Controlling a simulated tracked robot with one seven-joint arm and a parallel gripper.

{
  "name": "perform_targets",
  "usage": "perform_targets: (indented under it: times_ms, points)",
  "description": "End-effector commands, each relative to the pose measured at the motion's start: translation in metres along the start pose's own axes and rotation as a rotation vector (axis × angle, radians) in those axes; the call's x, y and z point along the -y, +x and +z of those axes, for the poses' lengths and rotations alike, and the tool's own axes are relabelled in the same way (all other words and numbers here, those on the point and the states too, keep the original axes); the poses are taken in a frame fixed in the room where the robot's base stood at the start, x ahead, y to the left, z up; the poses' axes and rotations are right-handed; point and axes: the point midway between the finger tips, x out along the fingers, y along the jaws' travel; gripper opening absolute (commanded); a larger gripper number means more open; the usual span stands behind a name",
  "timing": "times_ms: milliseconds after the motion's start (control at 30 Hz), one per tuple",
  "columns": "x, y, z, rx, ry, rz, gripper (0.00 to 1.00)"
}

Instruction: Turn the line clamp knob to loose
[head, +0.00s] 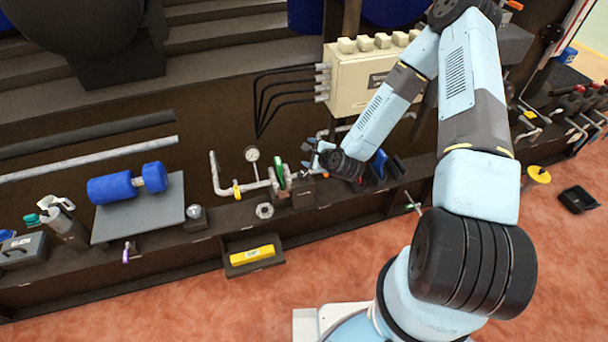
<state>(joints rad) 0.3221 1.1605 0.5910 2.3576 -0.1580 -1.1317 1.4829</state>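I cannot tell for sure which part is the line clamp knob. A green handle (279,173) stands upright on the white pipe fitting (256,186) at the middle of the bench, above a dark block (302,191). My gripper (313,158) is just right of the green handle, with its fingers toward the left. A small gap seems to separate them, but contact is hard to judge. The fingers are small and partly hidden by my wrist, so their opening does not show clearly. Nothing is clearly visible between them.
A pressure gauge (252,155) rises from the pipe. A cream control box (363,78) with cables is behind my arm. Blue cylinders (128,184) lie on a grey plate at left. A yellow item (252,254) lies in a low tray. The red floor is open in front.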

Motion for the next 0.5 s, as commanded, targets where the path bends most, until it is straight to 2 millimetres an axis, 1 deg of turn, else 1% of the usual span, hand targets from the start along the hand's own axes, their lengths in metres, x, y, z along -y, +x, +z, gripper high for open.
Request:
perform_targets:
  times_ms: [33, 100, 300, 500]
  points:
    - [-0.011, 0.003, -0.001, 0.002, 0.060, -0.013, 0.76]
    - [-0.022, 0.006, -0.001, 0.004, 0.146, -0.041, 0.76]
    - [-0.052, 0.011, -0.002, 0.000, 0.394, -0.127, 0.76]
    - [-0.080, 0.011, -0.005, -0.015, 0.646, -0.224, 0.76]
